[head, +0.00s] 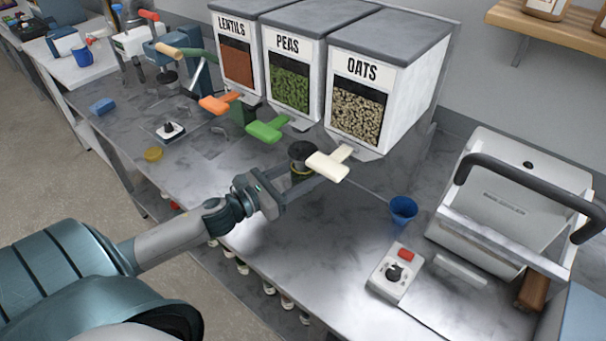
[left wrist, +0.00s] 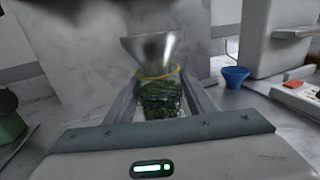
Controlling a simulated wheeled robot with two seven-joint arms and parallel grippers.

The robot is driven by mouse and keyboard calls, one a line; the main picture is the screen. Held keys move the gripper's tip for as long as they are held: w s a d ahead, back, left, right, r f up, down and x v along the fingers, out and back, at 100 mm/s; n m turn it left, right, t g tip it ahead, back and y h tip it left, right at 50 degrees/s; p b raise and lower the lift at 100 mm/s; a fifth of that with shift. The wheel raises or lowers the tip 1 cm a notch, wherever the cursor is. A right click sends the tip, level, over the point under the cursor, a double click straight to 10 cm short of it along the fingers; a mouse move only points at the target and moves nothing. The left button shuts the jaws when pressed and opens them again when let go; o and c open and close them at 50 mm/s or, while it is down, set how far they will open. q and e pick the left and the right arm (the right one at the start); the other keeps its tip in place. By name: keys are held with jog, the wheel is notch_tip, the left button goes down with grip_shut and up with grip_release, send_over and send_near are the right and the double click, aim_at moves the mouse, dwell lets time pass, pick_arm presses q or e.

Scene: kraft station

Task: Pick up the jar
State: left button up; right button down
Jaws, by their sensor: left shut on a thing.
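The jar (left wrist: 161,100) is clear, with green contents and a yellow rim, and stands between the fingers of my left gripper (left wrist: 160,90) in the left wrist view. A grey metal funnel (left wrist: 150,52) sits at its mouth, wide end up. In the head view the jar (head: 299,177) is partly hidden by my gripper (head: 297,184) and the cream oats handle (head: 328,165). The funnel's dark opening (head: 302,150) shows above it. My left gripper is shut on the jar. I cannot tell if the jar touches the counter. My right gripper is not in view.
Lentils (head: 237,52), peas (head: 288,65) and oats (head: 360,90) dispensers hang close behind the jar, their handles jutting forward. A blue cup (head: 403,210), a switch box (head: 395,273) and a white machine (head: 510,205) stand to the right. The counter in front is mostly clear.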

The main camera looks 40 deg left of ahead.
pick_arm(q)
jog(key=s+d+r+b, duration=0.1)
jog(key=s+d+r, duration=0.4)
jog(key=s+d, duration=0.1)
jog(key=shift+s+d+r, duration=0.25)
jog(key=shift+d+r, duration=0.15)
jog(key=shift+d, duration=0.05)
